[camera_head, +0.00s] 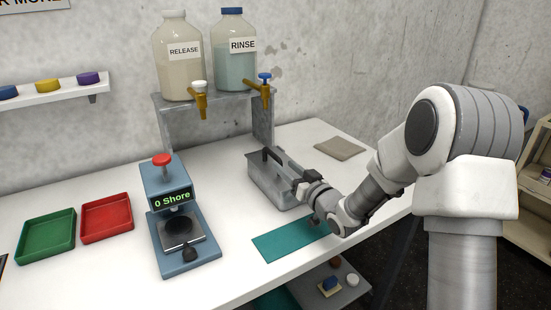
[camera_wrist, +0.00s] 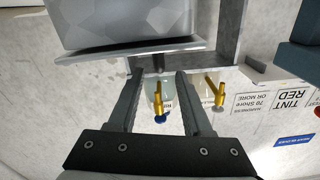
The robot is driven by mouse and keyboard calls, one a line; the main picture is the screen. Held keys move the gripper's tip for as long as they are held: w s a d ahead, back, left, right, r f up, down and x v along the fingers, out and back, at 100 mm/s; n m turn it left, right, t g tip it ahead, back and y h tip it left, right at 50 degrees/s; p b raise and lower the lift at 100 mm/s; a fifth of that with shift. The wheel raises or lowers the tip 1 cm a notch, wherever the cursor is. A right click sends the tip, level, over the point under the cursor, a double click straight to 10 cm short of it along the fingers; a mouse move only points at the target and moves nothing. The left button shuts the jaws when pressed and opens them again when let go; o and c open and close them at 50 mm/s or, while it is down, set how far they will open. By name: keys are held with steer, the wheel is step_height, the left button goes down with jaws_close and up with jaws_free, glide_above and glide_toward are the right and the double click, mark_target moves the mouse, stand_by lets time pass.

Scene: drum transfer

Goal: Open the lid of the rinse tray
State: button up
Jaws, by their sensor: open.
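The rinse tray (camera_head: 268,184) is a grey metal box on the white table, below the bottle stand. A dark bar runs along its top. My arm hides part of its right side, and I cannot tell clearly how its lid sits. My gripper (camera_head: 299,184) is at the tray's right front side. A grey box with a thin projecting rim, seemingly the tray (camera_wrist: 140,25), lies beyond the fingertips there. Contact cannot be told.
Release (camera_head: 183,70) and rinse (camera_head: 236,60) bottles with taps stand on a grey stand (camera_head: 200,104) behind. A blue Shore tester (camera_head: 180,225), red tray (camera_head: 106,219) and green tray (camera_head: 46,238) are left. A teal mat (camera_head: 285,240) lies in front; a folded cloth (camera_head: 340,148) behind right.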

mark_target(278, 160)
steer(key=x, duration=0.6)
steer(key=shift+w+a, duration=0.2)
jaws_close()
stand_by(1.2)
